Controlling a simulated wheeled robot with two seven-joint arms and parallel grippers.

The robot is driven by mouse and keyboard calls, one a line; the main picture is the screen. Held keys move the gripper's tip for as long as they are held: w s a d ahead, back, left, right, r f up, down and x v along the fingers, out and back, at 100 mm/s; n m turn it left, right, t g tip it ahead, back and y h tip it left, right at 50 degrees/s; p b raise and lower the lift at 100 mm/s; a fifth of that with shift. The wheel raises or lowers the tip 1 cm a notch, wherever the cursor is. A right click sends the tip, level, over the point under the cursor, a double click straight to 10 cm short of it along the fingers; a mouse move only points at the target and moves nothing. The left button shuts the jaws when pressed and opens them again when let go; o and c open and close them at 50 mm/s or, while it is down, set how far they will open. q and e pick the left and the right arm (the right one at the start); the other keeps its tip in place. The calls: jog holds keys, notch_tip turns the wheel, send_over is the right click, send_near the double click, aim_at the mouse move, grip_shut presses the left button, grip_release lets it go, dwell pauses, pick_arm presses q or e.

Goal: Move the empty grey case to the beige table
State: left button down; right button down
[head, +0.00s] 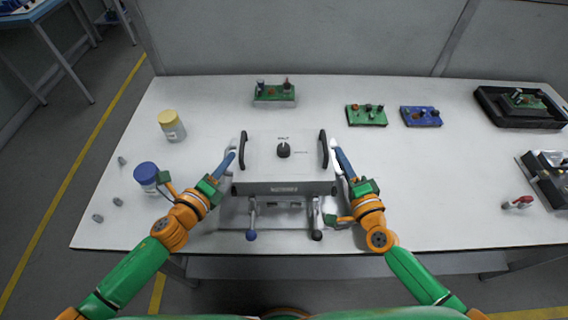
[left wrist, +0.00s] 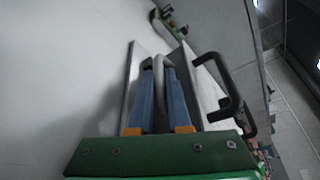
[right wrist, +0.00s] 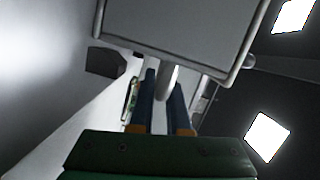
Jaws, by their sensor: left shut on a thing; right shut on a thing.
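A pale grey case (head: 262,160) with a black knob on top and a black handle along each side is in the middle of the head view. Its top is closed, so its inside is hidden. My left gripper (head: 232,152) is at its left side, shut on a grey loop-like side handle (left wrist: 159,75). My right gripper (head: 335,148) is at its right side, shut on a grey bar (right wrist: 168,80). The case looks level; I cannot tell whether it is clear of the surface. A pale table (head: 440,190) lies below and around it.
Two levers with a blue knob (head: 251,236) and a black knob (head: 317,235) show at the case's front. Jars (head: 172,126) (head: 147,177) stand left. Circuit boards (head: 274,95) (head: 366,115) (head: 420,116) lie behind and right, with a black tray (head: 490,108) far right.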

dwell(0.3)
